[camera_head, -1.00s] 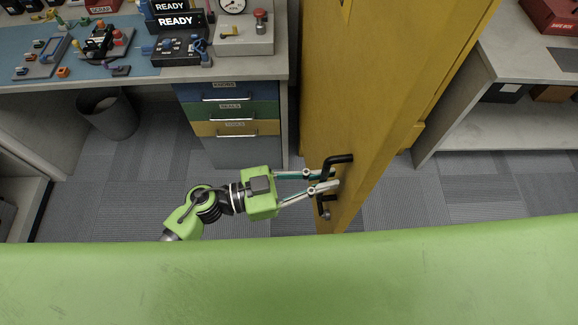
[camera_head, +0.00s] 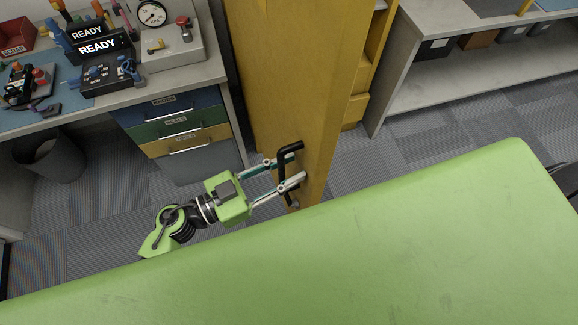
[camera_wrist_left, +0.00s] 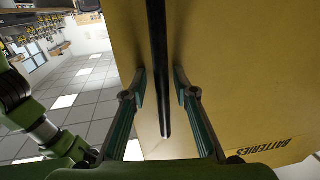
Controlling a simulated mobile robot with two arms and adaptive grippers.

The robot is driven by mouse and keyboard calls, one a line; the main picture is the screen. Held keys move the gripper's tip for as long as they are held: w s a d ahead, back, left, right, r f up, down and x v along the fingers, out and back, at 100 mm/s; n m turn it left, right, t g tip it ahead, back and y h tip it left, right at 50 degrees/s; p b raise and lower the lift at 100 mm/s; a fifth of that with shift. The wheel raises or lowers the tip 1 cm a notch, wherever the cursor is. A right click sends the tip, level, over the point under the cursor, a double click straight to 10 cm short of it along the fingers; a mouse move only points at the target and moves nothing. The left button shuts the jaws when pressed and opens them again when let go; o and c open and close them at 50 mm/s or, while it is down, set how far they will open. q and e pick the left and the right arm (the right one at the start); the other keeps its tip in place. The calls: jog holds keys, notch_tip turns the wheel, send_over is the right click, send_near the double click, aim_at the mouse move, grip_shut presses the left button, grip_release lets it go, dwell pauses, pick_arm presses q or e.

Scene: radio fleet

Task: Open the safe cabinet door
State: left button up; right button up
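The yellow safe cabinet door (camera_head: 275,75) stands out toward me near the middle of the head view, with a black bar handle (camera_head: 289,151) low on its left face. My left gripper (camera_head: 297,172) is at the handle, one finger on each side of it. In the left wrist view the handle bar (camera_wrist_left: 157,50) runs down between the fingertips (camera_wrist_left: 160,85), with a gap visible on both sides, so the gripper is open around it. The door face (camera_wrist_left: 240,70) fills much of that view, with a BATTERIES label at lower right. My right gripper is not in view.
Yellow cabinet shelving (camera_head: 357,105) shows right of the door. A drawer unit (camera_head: 180,130) under the workbench stands left, with a dark bin (camera_head: 52,158). A grey shelf unit (camera_head: 440,85) stands right. Carpet floor is clear between my green body and these.

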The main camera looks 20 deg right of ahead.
pick_arm(q)
jog(key=s+a, duration=0.2)
jog(key=a, duration=0.9)
jog(key=shift+a+f, duration=0.15)
jog(key=shift+f, duration=0.05)
jog(key=shift+w, duration=0.15)
jog(key=shift+a, duration=0.15)
